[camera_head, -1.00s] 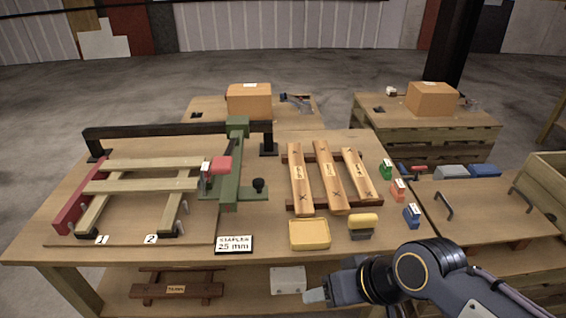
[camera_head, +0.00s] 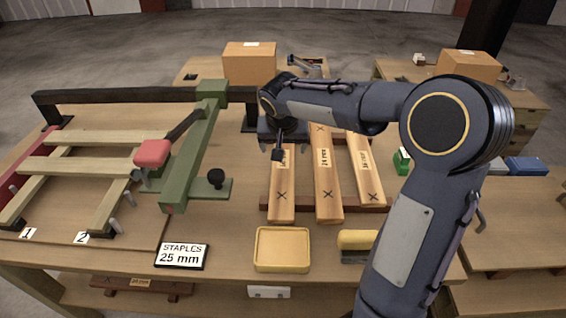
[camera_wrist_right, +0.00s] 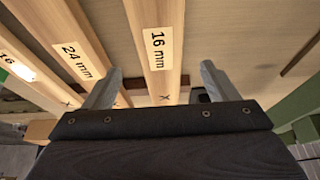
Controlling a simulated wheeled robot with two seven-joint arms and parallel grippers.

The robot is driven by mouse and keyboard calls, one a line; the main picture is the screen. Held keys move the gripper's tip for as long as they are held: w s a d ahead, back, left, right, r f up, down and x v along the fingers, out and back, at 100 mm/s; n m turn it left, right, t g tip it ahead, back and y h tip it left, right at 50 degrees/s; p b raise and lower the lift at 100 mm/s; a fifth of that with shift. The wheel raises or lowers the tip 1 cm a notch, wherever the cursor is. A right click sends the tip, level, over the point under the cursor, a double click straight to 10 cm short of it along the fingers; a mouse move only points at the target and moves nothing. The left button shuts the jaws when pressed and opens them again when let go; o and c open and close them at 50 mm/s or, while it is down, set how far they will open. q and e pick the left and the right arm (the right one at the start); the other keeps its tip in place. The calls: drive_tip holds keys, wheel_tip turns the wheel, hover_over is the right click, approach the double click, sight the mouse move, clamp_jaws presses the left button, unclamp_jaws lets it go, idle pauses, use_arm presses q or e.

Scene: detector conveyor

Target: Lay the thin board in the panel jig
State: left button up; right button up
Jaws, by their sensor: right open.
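Three wooden boards lie side by side on a dark rack. The left board (camera_head: 282,196) shows in the right wrist view as the board labelled 16 mm (camera_wrist_right: 157,48). The middle board (camera_head: 325,180) is labelled 24 mm; the right board (camera_head: 365,180) has a label that seems to read 16 mm. My right gripper (camera_head: 278,146) is above the left board's far part. In the right wrist view its open fingers (camera_wrist_right: 158,88) stand either side of that board, apart from it. The panel jig (camera_head: 15,222) at left holds pale slats (camera_head: 75,167). My left gripper is not in view.
A green arm (camera_head: 192,160) with a red head (camera_head: 152,153) stands between jig and boards. A yellow tray (camera_head: 282,250), a staples sign (camera_head: 181,256) and a yellow-topped block (camera_head: 357,240) line the front. Cardboard boxes (camera_head: 250,62) stand behind.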

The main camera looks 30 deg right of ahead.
drive_tip(key=x, duration=0.5)
drive_tip(key=shift+s+a+f, duration=0.1)
drive_tip(key=shift+s+a, duration=0.05)
drive_tip(key=shift+s, duration=0.1)
drive_tip(key=c, duration=1.2)
